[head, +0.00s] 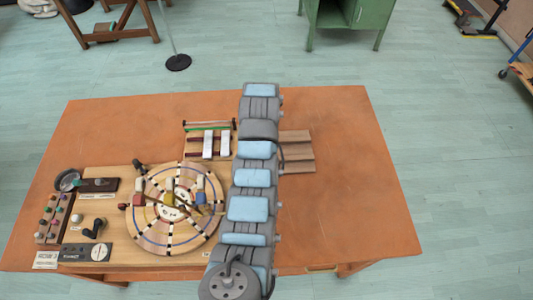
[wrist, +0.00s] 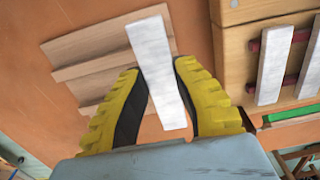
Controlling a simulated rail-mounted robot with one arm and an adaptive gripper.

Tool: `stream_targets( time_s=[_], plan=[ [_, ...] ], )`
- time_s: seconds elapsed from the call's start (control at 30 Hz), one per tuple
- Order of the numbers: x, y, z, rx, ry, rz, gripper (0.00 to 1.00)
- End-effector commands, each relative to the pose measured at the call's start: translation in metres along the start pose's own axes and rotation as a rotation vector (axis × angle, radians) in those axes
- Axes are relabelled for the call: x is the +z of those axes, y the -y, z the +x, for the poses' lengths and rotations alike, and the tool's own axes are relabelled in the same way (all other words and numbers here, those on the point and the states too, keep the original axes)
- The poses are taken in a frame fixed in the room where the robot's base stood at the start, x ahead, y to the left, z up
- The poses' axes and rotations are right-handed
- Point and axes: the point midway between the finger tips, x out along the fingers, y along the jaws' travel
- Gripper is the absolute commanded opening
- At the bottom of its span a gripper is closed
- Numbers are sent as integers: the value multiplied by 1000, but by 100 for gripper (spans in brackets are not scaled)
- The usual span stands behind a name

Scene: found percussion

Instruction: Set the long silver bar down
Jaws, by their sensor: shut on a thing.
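The long silver bar (wrist: 152,45) is between the two yellow fingers of my gripper (wrist: 158,68) in the wrist view. My gripper is shut on it, and both ends of the bar stick out past the fingers. The far part of the bar overlaps the right end of a stepped wooden rack (wrist: 95,50). I cannot tell how high the bar is above it. In the head view my arm hides the gripper and the held bar. The rack (head: 298,152) shows there just right of my arm.
A wooden frame (wrist: 235,50) with other silver bars (wrist: 274,62) stands right of the gripper; two of these bars (head: 208,144) show in the head view. A round wheel board (head: 172,208) and small parts fill the table's left. The orange table's right side (head: 355,170) is clear.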

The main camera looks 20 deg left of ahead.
Motion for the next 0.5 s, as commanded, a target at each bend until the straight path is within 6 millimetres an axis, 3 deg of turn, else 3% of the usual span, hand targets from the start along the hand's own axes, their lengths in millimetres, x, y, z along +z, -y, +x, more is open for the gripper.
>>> stream_targets(
  time_s=[0.5],
  plan=[
    [-23, -9, 25, -1, -4, 4, 0]
  ],
)
